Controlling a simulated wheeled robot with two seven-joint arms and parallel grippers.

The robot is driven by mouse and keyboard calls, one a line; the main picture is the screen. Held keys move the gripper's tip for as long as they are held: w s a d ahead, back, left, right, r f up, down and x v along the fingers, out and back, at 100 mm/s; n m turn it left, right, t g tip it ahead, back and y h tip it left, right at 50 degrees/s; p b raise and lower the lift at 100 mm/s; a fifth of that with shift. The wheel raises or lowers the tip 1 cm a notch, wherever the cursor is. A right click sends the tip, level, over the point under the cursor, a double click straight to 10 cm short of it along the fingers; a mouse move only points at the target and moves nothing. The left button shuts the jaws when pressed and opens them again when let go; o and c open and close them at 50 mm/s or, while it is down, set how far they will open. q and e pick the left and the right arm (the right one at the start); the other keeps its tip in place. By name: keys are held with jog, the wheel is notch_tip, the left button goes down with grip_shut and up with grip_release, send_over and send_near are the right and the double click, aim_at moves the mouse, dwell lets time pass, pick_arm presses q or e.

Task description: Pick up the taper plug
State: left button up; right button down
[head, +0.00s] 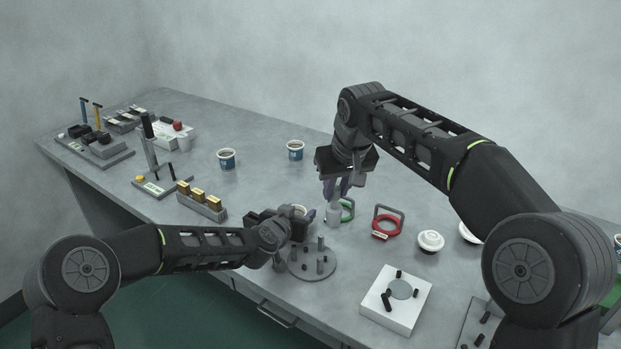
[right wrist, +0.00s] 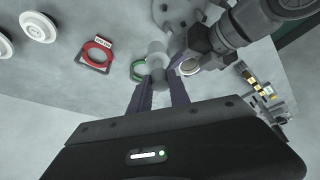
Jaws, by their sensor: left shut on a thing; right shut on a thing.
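My right gripper (head: 337,189) points down, its purple fingers shut on a pale grey plug, which I take for the taper plug (head: 333,216). In the right wrist view the plug (right wrist: 157,61) shows beyond the two fingertips (right wrist: 160,88). I cannot tell if its lower end touches anything.
A green ring gauge (head: 348,210) lies right beside the plug, and a red one (head: 387,232) further right. A grey round base with pegs (head: 312,265) stands in front. White lids (head: 430,241), a white block (head: 376,311) and two cups (head: 226,159) stand around.

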jog(key=s+d, duration=0.4)
jog(key=d, duration=0.1)
jog(key=shift+s+d, duration=0.15)
jog(key=shift+d, duration=0.25)
pick_arm(q)
jog(key=o, duration=1.4)
jog(key=v, duration=1.2)
jog(key=shift+r, duration=0.15)
pick_arm(e)
jog(key=shift+r, duration=0.1)
